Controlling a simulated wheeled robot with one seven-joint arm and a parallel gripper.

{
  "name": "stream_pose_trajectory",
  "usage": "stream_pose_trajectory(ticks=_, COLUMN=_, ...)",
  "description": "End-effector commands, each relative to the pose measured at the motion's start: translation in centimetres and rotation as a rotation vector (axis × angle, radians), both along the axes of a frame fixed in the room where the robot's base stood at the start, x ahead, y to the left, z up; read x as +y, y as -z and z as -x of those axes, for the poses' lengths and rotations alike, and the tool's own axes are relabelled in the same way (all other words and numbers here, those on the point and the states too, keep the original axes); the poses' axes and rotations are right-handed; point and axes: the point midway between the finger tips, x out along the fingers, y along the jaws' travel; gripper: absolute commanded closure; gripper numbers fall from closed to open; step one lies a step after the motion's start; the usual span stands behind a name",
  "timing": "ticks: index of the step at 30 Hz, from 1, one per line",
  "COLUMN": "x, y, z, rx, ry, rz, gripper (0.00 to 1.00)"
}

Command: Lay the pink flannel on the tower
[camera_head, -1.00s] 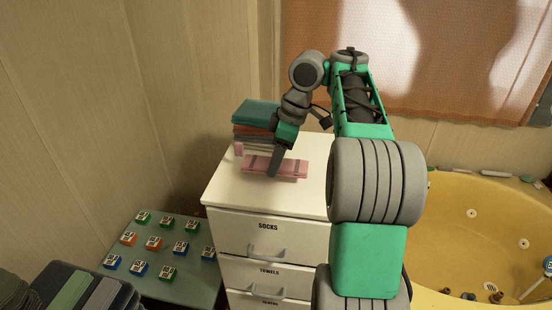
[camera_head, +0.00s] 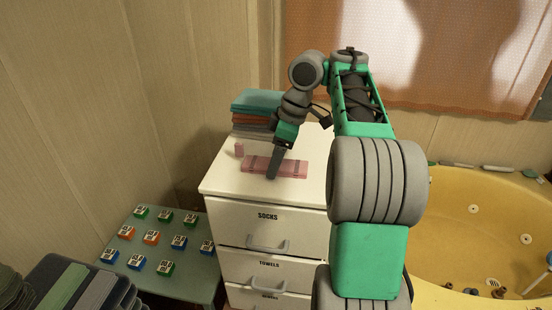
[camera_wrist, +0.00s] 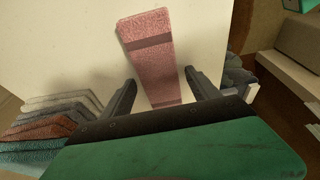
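The pink flannel (camera_head: 290,168) is a folded strip with darker bands, lying on the white cabinet top. It also shows in the wrist view (camera_wrist: 150,50). A tower of folded cloths (camera_head: 257,113), teal on top with orange and grey below, stands behind and left of it; its layers show at lower left in the wrist view (camera_wrist: 45,128). My gripper (camera_wrist: 160,80) is open, its fingers apart on either side of the flannel's line. In the head view my gripper (camera_head: 273,168) is just over the flannel; whether it touches is unclear.
The white drawer cabinet (camera_head: 225,205) has clear top around the flannel. A low green table (camera_head: 190,285) with several coloured blocks is at left. A yellow tub (camera_head: 465,190) is at right.

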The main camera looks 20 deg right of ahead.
Motion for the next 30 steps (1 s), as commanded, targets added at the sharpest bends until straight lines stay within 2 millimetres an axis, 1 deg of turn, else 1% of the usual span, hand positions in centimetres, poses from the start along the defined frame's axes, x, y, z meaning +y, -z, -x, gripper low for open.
stream_pose_trajectory(ticks=1, x=0.0, y=0.0, z=0.0, rx=0.000, ry=0.000, rz=0.000, gripper=0.25)
stream_pose_trajectory(ticks=2, x=0.0, y=0.0, z=0.0, rx=0.000, ry=0.000, rz=0.000, gripper=0.23)
stream_pose_trajectory(ticks=8, x=0.0, y=0.0, z=0.0, rx=0.001, ry=0.000, rz=-0.001, gripper=0.22)
stream_pose_trajectory(ticks=10, x=0.0, y=-0.2, z=0.0, rx=0.000, ry=0.000, rz=0.000, gripper=0.22)
stream_pose_trajectory(ticks=13, x=-0.3, y=-1.6, z=0.2, rx=-0.001, ry=-0.001, rz=0.001, gripper=0.22)
stream_pose_trajectory(ticks=18, x=-1.0, y=-5.1, z=0.6, rx=0.000, ry=0.001, rz=0.000, gripper=0.22)
stream_pose_trajectory(ticks=21, x=-1.4, y=-6.7, z=0.9, rx=0.000, ry=0.000, rz=0.000, gripper=0.22)
stream_pose_trajectory(ticks=25, x=-1.7, y=-7.6, z=1.2, rx=0.000, ry=0.000, rz=0.000, gripper=0.22)
stream_pose_trajectory(ticks=30, x=-1.8, y=-7.5, z=1.2, rx=0.000, ry=0.000, rz=0.000, gripper=0.22)
